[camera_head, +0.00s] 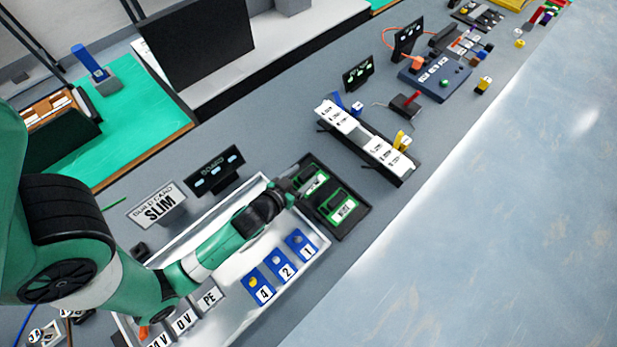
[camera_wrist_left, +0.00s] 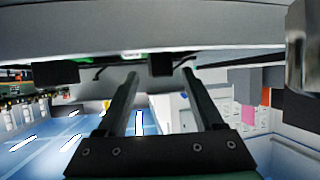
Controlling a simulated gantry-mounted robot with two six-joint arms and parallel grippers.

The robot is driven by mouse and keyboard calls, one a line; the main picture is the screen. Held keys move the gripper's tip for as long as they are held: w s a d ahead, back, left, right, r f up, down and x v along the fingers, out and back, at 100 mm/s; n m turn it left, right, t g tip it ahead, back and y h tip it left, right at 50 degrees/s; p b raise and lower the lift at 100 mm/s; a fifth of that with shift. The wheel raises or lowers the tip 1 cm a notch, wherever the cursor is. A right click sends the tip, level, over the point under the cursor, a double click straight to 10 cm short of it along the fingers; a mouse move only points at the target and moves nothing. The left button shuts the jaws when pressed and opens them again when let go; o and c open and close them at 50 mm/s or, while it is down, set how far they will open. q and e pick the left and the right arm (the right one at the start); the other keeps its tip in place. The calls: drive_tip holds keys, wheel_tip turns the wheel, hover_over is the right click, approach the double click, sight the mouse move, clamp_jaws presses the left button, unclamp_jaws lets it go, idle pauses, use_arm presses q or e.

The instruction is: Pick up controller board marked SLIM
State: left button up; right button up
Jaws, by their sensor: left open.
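Two green-edged controller boards lie in a black tray (camera_head: 352,226) in the head view. The far board (camera_head: 315,182) is right by my left gripper; its label is too small to read. The near board (camera_head: 338,208) has a white label that I cannot read surely. A build card stand (camera_head: 158,206) reads SLIM. My left gripper (camera_head: 287,188) is at the tray's left edge, its fingertips hard to make out. My right gripper is not in view.
A white tray (camera_head: 318,233) holding blue numbered blocks (camera_head: 280,265) and grey lettered blocks lies under my left arm. A small black display (camera_head: 215,171) stands behind. A white-topped rack (camera_head: 367,140) stands to the right. The grey table's front edge is clear.

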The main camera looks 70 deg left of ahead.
sight(303, 175)
use_arm(q)
clamp_jaws()
drive_tip(key=shift+r, duration=0.1)
idle(0.4)
drive_tip(key=shift+r, duration=0.3)
drive_tip(key=r+p, duration=0.2)
drive_tip(key=r, duration=0.2)
drive_tip(key=shift+w+a+p, duration=0.25)
drive_tip(key=shift+a+p, duration=0.05)
drive_tip(key=shift+p, duration=0.1)
drive_tip(key=w+a+r+p, duration=0.2)
drive_tip(key=w+a+r, duration=0.6)
drive_tip(key=w+a, duration=0.1)
drive_tip(key=shift+a+r+p, duration=0.15)
drive_tip(key=shift+a+p, duration=0.1)
drive_tip(key=shift+p, duration=0.05)
